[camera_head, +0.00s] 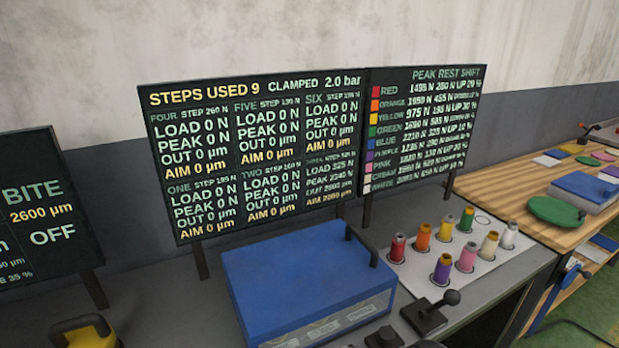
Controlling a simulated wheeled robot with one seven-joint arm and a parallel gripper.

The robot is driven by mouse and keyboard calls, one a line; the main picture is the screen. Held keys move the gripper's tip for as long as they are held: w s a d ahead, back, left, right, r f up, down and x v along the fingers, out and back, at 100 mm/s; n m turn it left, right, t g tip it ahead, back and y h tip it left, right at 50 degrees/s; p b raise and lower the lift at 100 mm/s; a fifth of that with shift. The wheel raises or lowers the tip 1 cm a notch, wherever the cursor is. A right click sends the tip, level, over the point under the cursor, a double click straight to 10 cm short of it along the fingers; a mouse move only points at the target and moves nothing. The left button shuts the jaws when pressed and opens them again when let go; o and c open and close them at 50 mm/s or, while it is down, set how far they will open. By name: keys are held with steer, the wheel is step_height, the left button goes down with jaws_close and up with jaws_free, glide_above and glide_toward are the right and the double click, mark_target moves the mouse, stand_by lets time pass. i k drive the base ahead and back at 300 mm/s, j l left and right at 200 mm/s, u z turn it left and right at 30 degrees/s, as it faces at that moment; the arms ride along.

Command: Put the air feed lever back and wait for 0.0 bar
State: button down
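The left half of the wide display board (255,155) reads "STEPS USED 9", "CLAMPED" and "2.0 bar". A black ball-ended lever (450,298) on a dark base stands at the front of the grey bench, right of the blue box. It leans up and to the right. No label shows on it, so I cannot tell if it is the air feed lever. My gripper is not in view.
A blue box (300,280) with a dark handle sits on the grey bench (180,310). Several coloured spools, including a red one (397,248), stand on a white sheet behind the lever. A yellow item (85,335) is at lower left. A wooden bench (525,205) adjoins at right.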

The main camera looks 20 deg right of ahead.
mark_target(451, 297)
steer(key=z, duration=1.75)
